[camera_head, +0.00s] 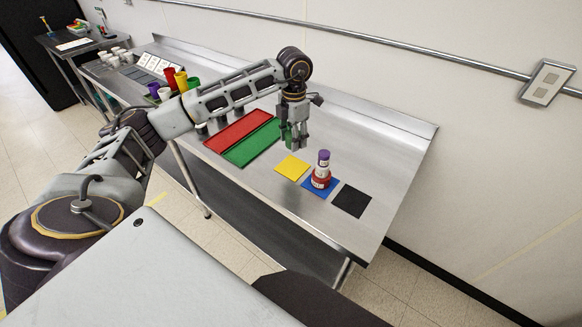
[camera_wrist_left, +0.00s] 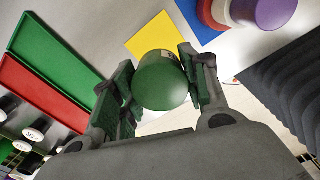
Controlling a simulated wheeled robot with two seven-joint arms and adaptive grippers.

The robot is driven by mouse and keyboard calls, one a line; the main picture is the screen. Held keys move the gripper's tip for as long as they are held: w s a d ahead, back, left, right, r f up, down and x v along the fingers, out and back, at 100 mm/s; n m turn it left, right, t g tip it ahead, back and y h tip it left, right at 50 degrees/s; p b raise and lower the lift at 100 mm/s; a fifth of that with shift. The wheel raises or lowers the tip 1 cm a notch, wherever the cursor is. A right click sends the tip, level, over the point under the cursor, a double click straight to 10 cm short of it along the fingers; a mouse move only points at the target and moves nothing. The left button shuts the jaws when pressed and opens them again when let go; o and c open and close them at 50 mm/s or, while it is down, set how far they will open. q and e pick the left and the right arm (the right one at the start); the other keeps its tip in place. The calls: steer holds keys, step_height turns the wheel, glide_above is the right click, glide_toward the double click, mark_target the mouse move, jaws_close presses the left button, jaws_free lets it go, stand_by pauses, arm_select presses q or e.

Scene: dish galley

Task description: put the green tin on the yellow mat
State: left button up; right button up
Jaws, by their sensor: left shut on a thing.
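My left gripper (camera_head: 293,143) hangs over the steel table, just behind the yellow mat (camera_head: 292,168). It is shut on the green tin (camera_head: 286,133), which is mostly hidden by the fingers in the head view. In the left wrist view the round green tin (camera_wrist_left: 161,82) sits between the two fingers of my left gripper (camera_wrist_left: 160,85). The yellow mat (camera_wrist_left: 152,36) shows beyond the tin there, partly covered by it. The mat is bare in the head view. I cannot tell how high the tin is above the table. My right gripper is not in view.
A black mat (camera_head: 351,201) lies to the right. Red (camera_head: 237,129) and green (camera_head: 250,144) trays lie left. Coloured cups (camera_head: 181,82) stand farther left.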

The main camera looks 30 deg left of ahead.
arm_select(q)
steer(key=shift+a, duration=0.15)
steer(key=shift+s, duration=0.1)
glide_above(292, 167)
step_height(292, 167, down, 5)
steer(key=shift+s+f+p, duration=0.1)
steer(key=shift+p, duration=0.2)
steer(key=shift+f, duration=0.55)
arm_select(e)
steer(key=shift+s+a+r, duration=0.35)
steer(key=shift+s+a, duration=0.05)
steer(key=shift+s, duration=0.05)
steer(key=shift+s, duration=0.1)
